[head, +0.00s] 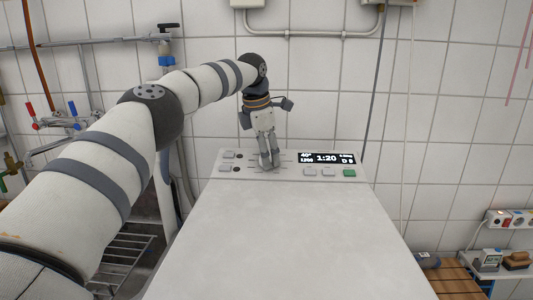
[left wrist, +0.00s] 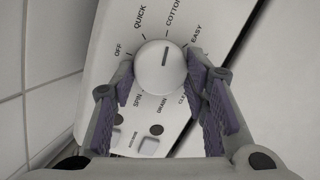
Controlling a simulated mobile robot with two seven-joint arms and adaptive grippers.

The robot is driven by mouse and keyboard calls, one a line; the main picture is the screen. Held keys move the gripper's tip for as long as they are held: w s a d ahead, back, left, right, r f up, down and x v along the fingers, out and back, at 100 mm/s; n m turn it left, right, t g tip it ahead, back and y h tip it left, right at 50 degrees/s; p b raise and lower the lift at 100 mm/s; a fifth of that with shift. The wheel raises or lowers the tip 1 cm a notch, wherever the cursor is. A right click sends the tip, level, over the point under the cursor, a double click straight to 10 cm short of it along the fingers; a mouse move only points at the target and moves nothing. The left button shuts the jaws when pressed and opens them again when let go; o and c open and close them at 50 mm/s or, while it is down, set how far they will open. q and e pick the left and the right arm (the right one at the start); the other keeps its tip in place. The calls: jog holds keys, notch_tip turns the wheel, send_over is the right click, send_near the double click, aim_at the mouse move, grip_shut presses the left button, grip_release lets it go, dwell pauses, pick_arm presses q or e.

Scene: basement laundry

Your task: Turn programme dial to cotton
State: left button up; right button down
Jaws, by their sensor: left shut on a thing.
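The washing machine's control panel (head: 292,172) is at the back of its white top in the head view. My left gripper (head: 268,162) reaches down to the panel, left of the lit display, and hides most of the dial there. In the left wrist view the round white programme dial (left wrist: 160,67) sits between the purple pads of my left gripper (left wrist: 160,80), which is shut on it. The dial's dark mark points up, roughly at the tick by the COTTON label (left wrist: 174,14). QUICK and OFF are to its left, EASY to its right. My right gripper is not in view.
The display (head: 327,158) reads 1:20, with buttons below it, one green (head: 349,173). The machine's white top (head: 285,235) is clear. Taps and pipes (head: 60,120) are on the left wall.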

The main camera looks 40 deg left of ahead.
pick_arm(q)
jog(key=o, duration=1.2)
jog(key=shift+f, duration=0.15)
jog(key=shift+c, duration=0.2)
jog(key=v, duration=1.2)
